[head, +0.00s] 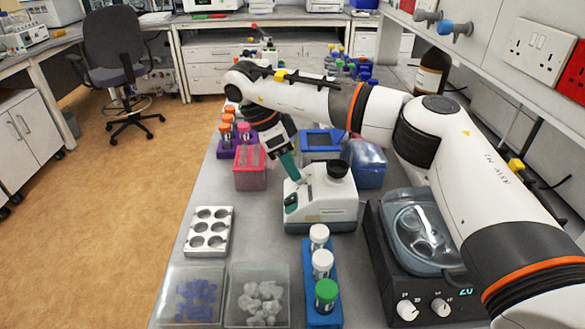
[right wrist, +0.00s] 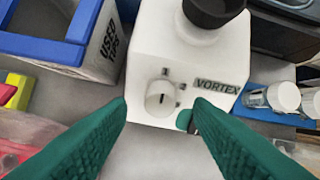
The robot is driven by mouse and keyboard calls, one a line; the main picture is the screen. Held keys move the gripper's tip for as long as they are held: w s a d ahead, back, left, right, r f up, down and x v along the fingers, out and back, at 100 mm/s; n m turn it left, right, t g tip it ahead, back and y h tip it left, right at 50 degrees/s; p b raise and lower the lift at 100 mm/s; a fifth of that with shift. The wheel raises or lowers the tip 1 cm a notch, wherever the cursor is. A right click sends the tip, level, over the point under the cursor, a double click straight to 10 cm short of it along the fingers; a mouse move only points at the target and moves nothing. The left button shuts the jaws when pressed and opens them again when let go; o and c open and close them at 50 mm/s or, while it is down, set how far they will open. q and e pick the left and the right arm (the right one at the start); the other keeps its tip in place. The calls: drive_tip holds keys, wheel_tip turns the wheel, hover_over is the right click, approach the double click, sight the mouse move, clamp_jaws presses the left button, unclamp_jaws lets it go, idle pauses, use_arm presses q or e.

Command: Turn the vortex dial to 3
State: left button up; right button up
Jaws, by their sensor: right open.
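The white vortex mixer (head: 325,204) stands on the bench in the head view, with a black cup on top. In the right wrist view its front (right wrist: 190,55) carries the word VORTEX and a round white dial (right wrist: 161,98). The dial has a short dark mark, roughly upright in the picture, near the printed 1; other numerals sit to its right, partly hard to read. My left gripper is out of view.
A blue-rimmed used-tips box (right wrist: 60,40) and a pink box (head: 250,168) stand close to the mixer. A blue rack (head: 308,270) with capped tubes is in front. A black stirrer (head: 400,285) sits at right under my arm.

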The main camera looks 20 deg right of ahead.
drive_tip(key=shift+x, duration=1.05)
drive_tip(key=c, duration=1)
